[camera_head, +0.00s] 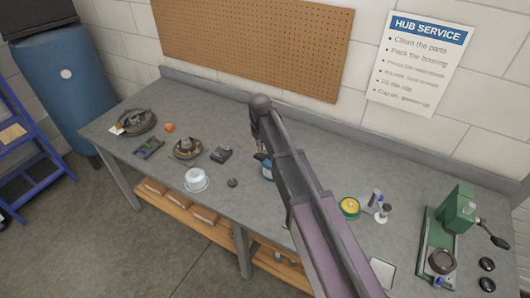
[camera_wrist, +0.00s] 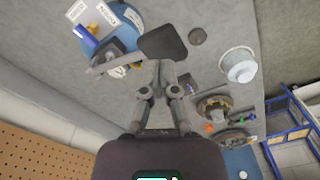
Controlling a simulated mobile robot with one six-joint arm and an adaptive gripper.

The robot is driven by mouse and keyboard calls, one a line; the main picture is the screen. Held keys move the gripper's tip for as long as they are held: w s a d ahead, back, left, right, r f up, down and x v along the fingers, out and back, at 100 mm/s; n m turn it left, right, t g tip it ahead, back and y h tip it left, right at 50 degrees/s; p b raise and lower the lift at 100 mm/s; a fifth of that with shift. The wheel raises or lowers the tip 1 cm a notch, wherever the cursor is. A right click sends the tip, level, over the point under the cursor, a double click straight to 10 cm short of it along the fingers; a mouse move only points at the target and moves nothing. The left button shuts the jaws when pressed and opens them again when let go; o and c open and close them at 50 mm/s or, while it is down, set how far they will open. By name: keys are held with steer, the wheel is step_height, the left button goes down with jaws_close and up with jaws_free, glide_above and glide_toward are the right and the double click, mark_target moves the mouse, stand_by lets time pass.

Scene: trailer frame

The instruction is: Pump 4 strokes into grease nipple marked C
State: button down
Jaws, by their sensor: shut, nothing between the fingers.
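My gripper (camera_wrist: 164,72) shows in the wrist view with its fingers together and nothing between them. Just beyond the fingertips is a dark flat paddle (camera_wrist: 163,43). Beside it stands a blue round unit (camera_wrist: 104,30) with white labels, a dark fitting and a grey bar. The label text is too small to read. In the head view my arm hides most of the blue unit (camera_head: 266,169); my gripper cannot be made out there. I cannot tell whether the fingers touch the paddle. No nipple marked C can be made out.
The grey bench (camera_head: 225,215) holds a white tub (camera_head: 196,180), a hub part (camera_head: 186,148), a bearing ring (camera_head: 137,121), a small dark box (camera_head: 221,153) and a yellow-green tin (camera_head: 349,207). A green press (camera_head: 452,225) stands at right. A pegboard (camera_head: 255,45) hangs behind.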

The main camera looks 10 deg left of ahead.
mark_target(260, 156)
steer(key=shift+f+b, duration=0.8)
steer(key=shift+f, duration=0.15)
steer(key=shift+s+a+f+b, duration=0.1)
steer(key=shift+s+f+b, duration=0.1)
steer(key=shift+f+b, duration=0.4)
steer(key=shift+s+a+f+b, duration=0.1)
steer(key=shift+s+f+b, duration=0.1)
steer(key=shift+f+b, duration=0.35)
steer(key=shift+d, duration=0.1)
steer(key=shift+s+f+b, duration=0.2)
steer(key=shift+f+b, duration=0.95)
steer(key=shift+b, duration=0.05)
